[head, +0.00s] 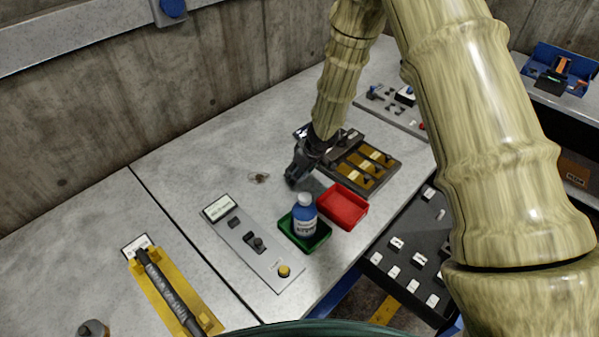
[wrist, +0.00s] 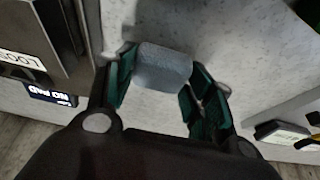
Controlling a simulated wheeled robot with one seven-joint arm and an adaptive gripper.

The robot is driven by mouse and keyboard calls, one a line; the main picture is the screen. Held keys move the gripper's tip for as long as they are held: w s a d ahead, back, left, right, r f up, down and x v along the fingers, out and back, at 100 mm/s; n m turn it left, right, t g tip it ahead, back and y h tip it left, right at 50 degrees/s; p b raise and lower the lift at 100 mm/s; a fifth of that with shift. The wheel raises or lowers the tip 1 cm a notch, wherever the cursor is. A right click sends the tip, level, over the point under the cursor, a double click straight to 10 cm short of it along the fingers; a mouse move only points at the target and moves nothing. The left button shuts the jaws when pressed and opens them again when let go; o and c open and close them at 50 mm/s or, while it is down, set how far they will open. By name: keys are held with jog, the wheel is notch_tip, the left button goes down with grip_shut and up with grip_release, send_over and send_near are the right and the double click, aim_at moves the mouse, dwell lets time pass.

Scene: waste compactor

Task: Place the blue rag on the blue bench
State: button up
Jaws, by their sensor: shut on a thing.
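My gripper (head: 297,174) is over the grey worktop, left of the red tray in the head view. In the wrist view my gripper (wrist: 160,82) has its green-padded fingers on either side of a small blue-grey block, which looks like the folded blue rag (wrist: 163,67). The rag cannot be made out in the head view. Grey worktop lies behind it in the wrist view. A blue frame part (head: 343,292) shows below the worktop's front edge at the lower middle; I cannot tell whether it belongs to the blue bench.
A red tray (head: 343,207) and a green tray (head: 291,238) holding a blue bottle (head: 305,216) stand close to my gripper. A brass-coloured panel (head: 366,163) is to the right. A grey control panel (head: 246,240) lies to the left. Worktop behind is mostly clear.

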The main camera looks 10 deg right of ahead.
jog(key=shift+f, duration=0.2)
jog(key=o, duration=1)
jog(key=shift+r, duration=0.1)
jog(key=shift+s+d+r, duration=0.1)
jog(key=shift+d+r, duration=0.05)
jog(key=shift+r, duration=0.35)
jog(key=p+v, duration=0.2)
jog(key=v, duration=0.9)
jog(key=shift+s, duration=0.15)
jog(key=shift+d, duration=0.1)
